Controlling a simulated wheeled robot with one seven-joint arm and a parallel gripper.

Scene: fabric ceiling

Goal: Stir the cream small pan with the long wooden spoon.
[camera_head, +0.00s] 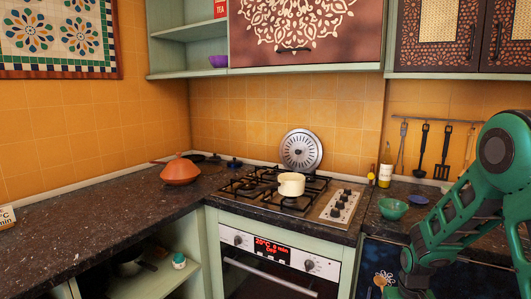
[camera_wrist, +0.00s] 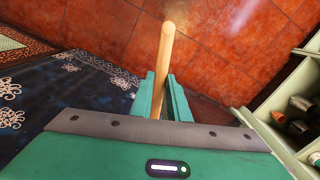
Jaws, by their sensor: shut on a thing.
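The cream small pan (camera_head: 291,186) sits on the black grates of the stove, near the middle of the hob. My gripper shows at the lower right of the head view, in front of the counter and below its top. In the wrist view my gripper (camera_wrist: 160,92) is shut on the long wooden spoon (camera_wrist: 164,58). The spoon's shaft sticks out between the fingers. A small wooden part of the spoon (camera_head: 380,282) shows beside my gripper in the head view. The pan's inside is mostly hidden.
A terracotta tagine (camera_head: 180,171) stands on the dark counter left of the stove. A green bowl (camera_head: 392,209) and a bottle (camera_head: 385,175) stand right of the stove. Utensils (camera_head: 424,150) hang on the back wall. An open shelf with bottles (camera_wrist: 300,125) is at right in the wrist view.

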